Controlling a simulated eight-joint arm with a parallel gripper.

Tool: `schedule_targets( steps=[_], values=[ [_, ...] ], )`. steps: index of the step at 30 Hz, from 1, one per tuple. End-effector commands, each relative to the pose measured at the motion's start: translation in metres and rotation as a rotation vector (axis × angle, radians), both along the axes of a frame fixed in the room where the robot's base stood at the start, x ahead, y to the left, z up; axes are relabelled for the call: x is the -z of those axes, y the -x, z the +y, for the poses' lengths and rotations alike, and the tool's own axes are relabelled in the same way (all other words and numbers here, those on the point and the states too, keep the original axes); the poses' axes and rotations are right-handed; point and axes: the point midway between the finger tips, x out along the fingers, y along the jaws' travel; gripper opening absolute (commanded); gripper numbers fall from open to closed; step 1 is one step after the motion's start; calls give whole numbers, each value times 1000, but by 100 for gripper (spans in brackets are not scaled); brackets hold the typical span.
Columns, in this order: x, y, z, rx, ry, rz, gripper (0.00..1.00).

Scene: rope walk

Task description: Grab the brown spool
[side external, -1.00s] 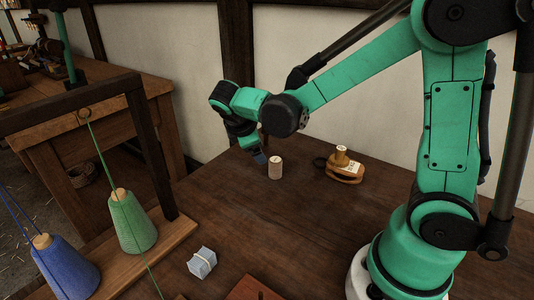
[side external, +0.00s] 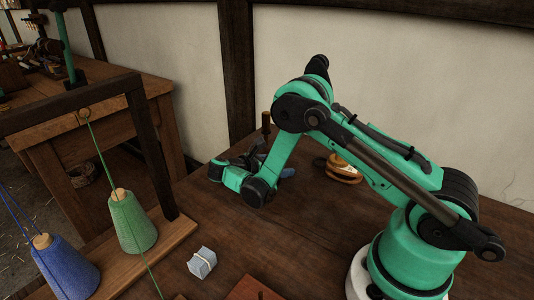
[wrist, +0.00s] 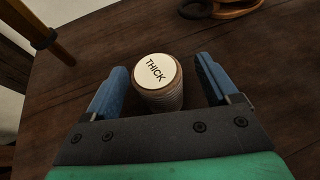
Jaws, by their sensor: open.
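A brown, ribbed spool (wrist: 160,95) with a round white top lettered "THICK" stands upright on the dark wooden table (wrist: 85,50) in the wrist view. My gripper (wrist: 160,66) is open, with one blue finger on each side of the spool. A gap shows between each finger and the spool, wider on the right.
A small tied grey-blue bundle (side external: 202,262) is at the front. Green (side external: 133,222) and blue (side external: 64,266) thread cones stand at the left, near a dark wooden frame (side external: 150,150).

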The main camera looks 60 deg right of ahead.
Motion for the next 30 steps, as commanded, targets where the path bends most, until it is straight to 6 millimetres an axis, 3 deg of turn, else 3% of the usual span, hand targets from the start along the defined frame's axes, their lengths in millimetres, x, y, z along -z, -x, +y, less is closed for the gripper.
schedule_targets(
  steps=[4, 11, 12, 14, 20, 21, 30],
  values=[
    [5, 3, -11, 1, 0, -1, 81],
    [5, 3, -13, -1, -1, -2, 81],
    [5, 3, -13, -1, -1, -2, 78],
    [5, 3, -13, -1, -1, -2, 61],
    [5, 3, -12, -1, -1, -2, 4],
    [5, 3, -12, -1, -1, -2, 0],
    [4, 3, -12, -1, -1, -2, 0]
  ],
)
